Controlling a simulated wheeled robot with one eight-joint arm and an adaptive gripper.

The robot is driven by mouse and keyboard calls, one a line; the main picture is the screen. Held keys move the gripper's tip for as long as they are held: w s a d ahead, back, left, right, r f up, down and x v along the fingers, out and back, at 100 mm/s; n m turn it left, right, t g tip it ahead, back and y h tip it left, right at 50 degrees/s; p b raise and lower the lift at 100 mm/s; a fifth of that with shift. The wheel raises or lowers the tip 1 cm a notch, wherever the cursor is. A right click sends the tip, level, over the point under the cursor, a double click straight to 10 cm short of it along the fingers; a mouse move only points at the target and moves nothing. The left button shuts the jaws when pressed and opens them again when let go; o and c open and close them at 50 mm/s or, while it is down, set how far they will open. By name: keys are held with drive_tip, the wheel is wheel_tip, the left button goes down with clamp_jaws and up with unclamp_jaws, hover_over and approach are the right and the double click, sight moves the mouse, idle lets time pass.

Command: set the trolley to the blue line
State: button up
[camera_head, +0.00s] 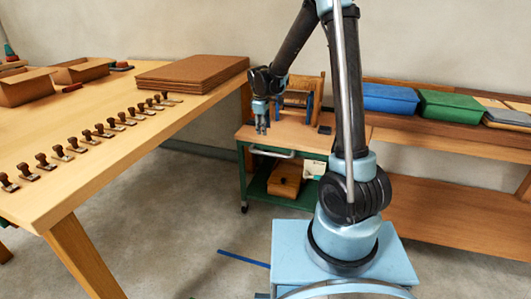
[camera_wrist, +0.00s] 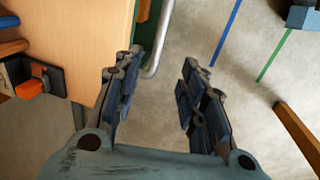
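The trolley (camera_head: 257,172) has a wooden top, a green frame and small wheels. It stands in the middle of the head view, against the bench behind. Its pale bar handle (camera_head: 270,153) is on the front side; the handle also shows in the wrist view (camera_wrist: 158,50). My gripper (camera_head: 262,130) is above the trolley's front left part. In the wrist view my gripper (camera_wrist: 158,88) is open and empty, with the handle beyond its left finger; contact is not visible. The blue line (camera_head: 243,258) lies on the floor in front of the trolley and shows in the wrist view (camera_wrist: 227,32).
A green line (camera_wrist: 272,55) runs beside the blue one. The trolley carries a wooden rack (camera_head: 301,92) and a wooden box (camera_head: 285,181). A table (camera_head: 125,160) with several stamps stands left; a bench (camera_head: 450,140) with bins stands right. Floor between is clear.

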drive_tip(key=w+f, duration=0.1)
drive_tip(key=f, duration=0.4)
drive_tip(key=w+f, duration=0.1)
drive_tip(key=f, duration=0.4)
drive_tip(key=d+f, duration=0.1)
drive_tip(key=f, duration=0.3)
drive_tip(key=shift+w+f, duration=0.4)
clamp_jaws()
